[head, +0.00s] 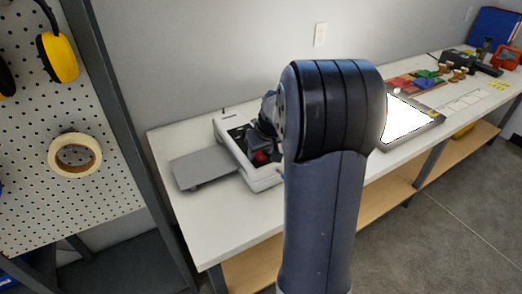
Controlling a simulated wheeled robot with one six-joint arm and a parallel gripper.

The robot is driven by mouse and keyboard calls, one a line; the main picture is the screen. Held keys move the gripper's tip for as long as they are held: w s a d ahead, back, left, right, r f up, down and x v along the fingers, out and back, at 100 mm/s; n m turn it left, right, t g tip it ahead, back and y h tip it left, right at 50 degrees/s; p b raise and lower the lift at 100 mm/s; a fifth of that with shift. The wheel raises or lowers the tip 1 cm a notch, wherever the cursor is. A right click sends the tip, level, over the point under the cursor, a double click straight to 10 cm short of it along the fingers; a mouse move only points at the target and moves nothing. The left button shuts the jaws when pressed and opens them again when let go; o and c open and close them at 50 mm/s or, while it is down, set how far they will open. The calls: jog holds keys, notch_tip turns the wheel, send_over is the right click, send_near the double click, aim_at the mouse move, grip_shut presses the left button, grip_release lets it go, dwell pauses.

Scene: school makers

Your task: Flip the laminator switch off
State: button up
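The laminator (228,142) is a light-grey and white machine near the left end of the white workbench. A flat grey tray (203,168) extends from its left side. A small red part (262,156) shows on the laminator's dark upper area; it may be the switch, but its position cannot be read. My gripper (257,141) is a dark shape directly over the laminator, close to the red part. My own arm hides much of it and the laminator's right side. I cannot tell if its fingers are open or touching anything.
The white workbench (215,228) runs to the back right. A lit white panel (403,117) and coloured blocks (412,82) lie on it. A pegboard (85,205) with yellow ear defenders (58,57) and a tape roll (75,155) stands at left. The bench's front left is clear.

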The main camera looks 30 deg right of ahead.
jog(key=c, duration=0.9)
jog(key=shift+w+r+p, duration=0.1)
jog(key=shift+r+p, duration=0.2)
jog(key=shift+p, duration=0.5)
jog(key=shift+c, duration=0.2)
jog(key=shift+w+r+g+p, duration=0.15)
jog(key=shift+g+p, duration=0.45)
jog(key=shift+p, duration=0.5)
jog(key=shift+w+g+p, duration=0.15)
jog(key=shift+g+p, duration=0.35)
jog(key=shift+p, duration=0.45)
jog(key=shift+g+p, duration=0.3)
jog(key=shift+p, duration=0.15)
jog(key=shift+f, duration=0.25)
jog(key=o, duration=1)
